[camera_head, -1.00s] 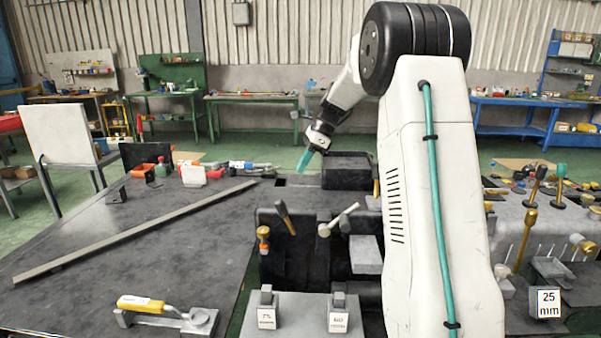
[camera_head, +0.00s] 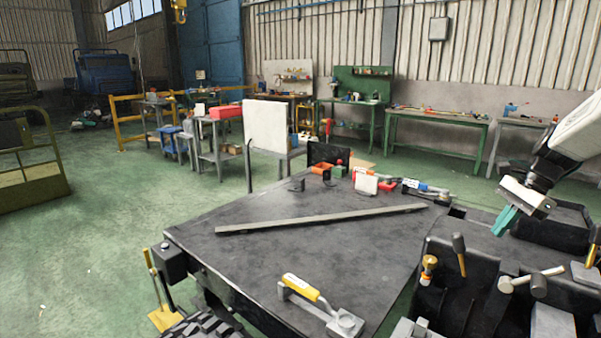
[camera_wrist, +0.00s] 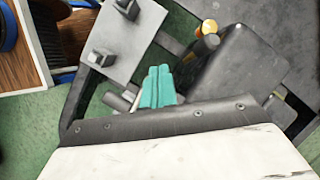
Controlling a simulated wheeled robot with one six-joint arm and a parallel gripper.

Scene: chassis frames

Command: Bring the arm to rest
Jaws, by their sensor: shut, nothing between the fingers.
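My gripper (camera_head: 506,220) has teal fingers and shows at the right side of the head view, at the end of my white arm. The fingers point down and to the left, above the dark fixtures beside the table. In the wrist view the teal fingers (camera_wrist: 157,87) lie side by side, closed, with nothing between them. Most of my arm is outside the head view.
A dark table (camera_head: 300,245) holds a long metal bar (camera_head: 320,219) and a yellow-handled tool (camera_head: 302,288). Hammers (camera_head: 459,252) stand in dark holders below my gripper. Green floor is open at the left.

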